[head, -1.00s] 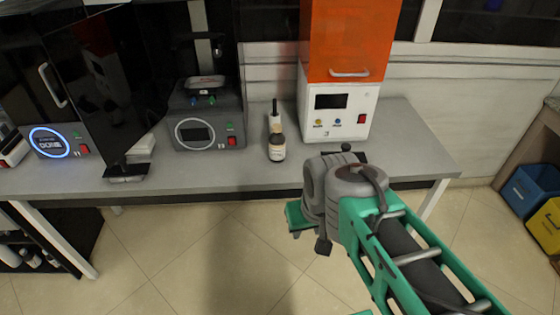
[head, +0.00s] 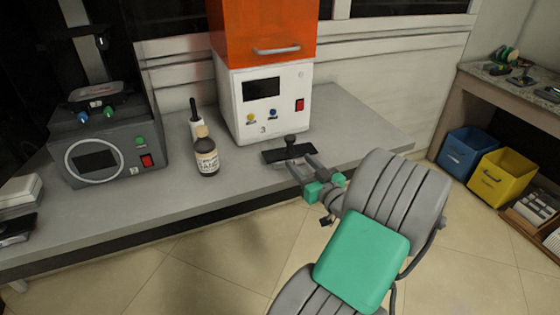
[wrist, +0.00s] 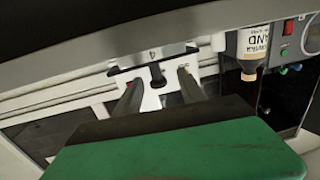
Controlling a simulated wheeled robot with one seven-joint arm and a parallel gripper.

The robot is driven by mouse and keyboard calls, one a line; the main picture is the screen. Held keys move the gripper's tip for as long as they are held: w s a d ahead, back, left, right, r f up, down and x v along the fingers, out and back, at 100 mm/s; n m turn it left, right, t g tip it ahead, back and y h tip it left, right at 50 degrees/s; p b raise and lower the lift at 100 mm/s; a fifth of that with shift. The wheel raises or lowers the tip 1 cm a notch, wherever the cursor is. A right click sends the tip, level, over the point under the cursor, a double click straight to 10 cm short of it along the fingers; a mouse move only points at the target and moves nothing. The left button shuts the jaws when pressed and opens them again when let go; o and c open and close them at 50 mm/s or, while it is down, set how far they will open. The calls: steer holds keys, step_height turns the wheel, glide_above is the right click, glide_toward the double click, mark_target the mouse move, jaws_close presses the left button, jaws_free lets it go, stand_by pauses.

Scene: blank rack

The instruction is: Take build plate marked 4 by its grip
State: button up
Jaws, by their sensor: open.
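The build plate (head: 270,156) is a dark flat plate lying on the bench in front of the orange-topped machine. Its dark knob-like grip (head: 290,141) stands up from it. In the wrist view the plate (wrist: 152,53) shows a 4, and its grip (wrist: 157,76) lies between my two fingers. My gripper (head: 300,164) is open and reaches in at the plate's near side. Its fingers also show in the wrist view (wrist: 156,82), one on each side of the grip, with gaps visible. Part of the plate's near edge is hidden behind the fingers.
The orange-topped machine marked 3 (head: 283,95) stands close behind the plate. A brown bottle (head: 206,155) and a grey machine (head: 105,150) stand to the left. The bench (head: 365,130) is clear to the right. Blue (head: 467,152) and yellow (head: 500,178) bins are at the far right.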

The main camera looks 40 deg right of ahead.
mark_target(290, 149)
steer(key=w+d, duration=0.1)
steer(key=w, duration=0.2)
steer(key=w+d+p, duration=0.1)
steer(key=w, duration=0.3)
steer(key=w+d, duration=0.1)
steer(key=w, duration=0.3)
steer(key=shift+w+d, duration=0.1)
steer(key=shift+d, duration=0.1)
steer(key=shift+c, duration=0.2)
jaws_close()
